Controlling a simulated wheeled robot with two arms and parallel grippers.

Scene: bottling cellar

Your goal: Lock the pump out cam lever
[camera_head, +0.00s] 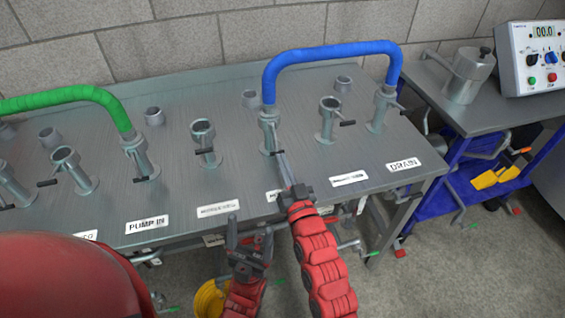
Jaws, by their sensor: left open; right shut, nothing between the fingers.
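A blue hose (330,50) arches between two upright metal ports. Its left end is seated on a port (269,132), and its right end on the port (379,108) behind the DRAIN label (403,164). My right gripper (277,146) is shut and empty, its slim tips beside the left port where a cam lever would sit. The lever there is mostly hidden, and I cannot tell contact or its angle. A label (271,196) in front of that port is partly covered by my arm and unreadable. My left gripper (246,226) is open and empty, below, at the bench's front edge.
A green hose (70,95) runs to the port behind the PUMP IN label (147,223). Several bare ports with black levers, such as one (205,142), stand along the bench (185,90). A control box (535,60) and metal pot (467,75) sit right.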

